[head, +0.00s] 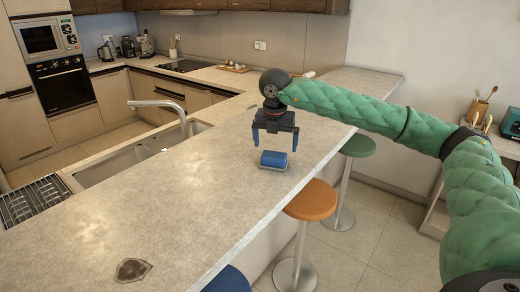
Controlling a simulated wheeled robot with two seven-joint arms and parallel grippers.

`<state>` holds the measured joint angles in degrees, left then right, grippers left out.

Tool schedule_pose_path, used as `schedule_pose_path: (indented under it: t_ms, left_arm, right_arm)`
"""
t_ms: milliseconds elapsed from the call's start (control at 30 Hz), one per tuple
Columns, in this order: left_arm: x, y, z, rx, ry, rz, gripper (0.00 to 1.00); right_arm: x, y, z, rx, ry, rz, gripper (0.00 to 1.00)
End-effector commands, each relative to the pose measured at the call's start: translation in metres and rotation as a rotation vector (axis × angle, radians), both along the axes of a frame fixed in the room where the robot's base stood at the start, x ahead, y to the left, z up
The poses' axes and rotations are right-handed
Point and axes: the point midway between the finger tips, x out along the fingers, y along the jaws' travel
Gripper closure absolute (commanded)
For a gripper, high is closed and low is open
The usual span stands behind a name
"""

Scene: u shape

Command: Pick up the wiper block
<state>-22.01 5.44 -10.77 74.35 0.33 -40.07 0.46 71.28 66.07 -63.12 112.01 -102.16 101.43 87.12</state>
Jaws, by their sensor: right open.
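The wiper block (274,159) is a small blue block with a paler base. It lies on the stone-coloured counter near its right edge. My right gripper (276,144) points down just above and behind the block. Its two blue-tipped fingers are spread apart with nothing between them. The left fingertip and right fingertip stand apart from the block as far as I can tell. My left gripper is not in view.
The counter (190,215) is mostly bare, with a dark stain (132,271) near the front. A sink (140,155) with a tap (165,105) lies left. An orange stool (311,200) and a green stool (357,146) stand along the right edge.

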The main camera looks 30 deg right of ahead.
Motion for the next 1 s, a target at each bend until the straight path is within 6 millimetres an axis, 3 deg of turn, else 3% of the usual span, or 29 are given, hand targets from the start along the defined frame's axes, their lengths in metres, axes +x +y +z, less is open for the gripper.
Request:
schedule_pose_path:
  t_ms: [300, 500, 700, 833, 1000]
  left_arm:
    - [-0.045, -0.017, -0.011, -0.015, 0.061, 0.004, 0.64]
    - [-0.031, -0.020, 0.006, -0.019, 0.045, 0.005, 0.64]
    - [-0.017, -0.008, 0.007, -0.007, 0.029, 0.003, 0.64]
    - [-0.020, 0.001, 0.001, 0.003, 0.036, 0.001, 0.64]
    - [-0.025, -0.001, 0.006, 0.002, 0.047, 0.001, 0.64]
  right_arm:
    - [0.002, -0.002, -0.019, -0.001, 0.001, -0.001, 0.00]
    - [0.004, -0.004, -0.030, 0.000, 0.000, 0.000, 0.00]
    - [0.007, -0.009, -0.052, -0.001, 0.001, 0.000, 0.00]
    - [0.010, -0.011, -0.071, -0.001, 0.001, 0.000, 0.00]
    - [0.011, -0.012, -0.077, 0.001, -0.001, 0.000, 0.00]
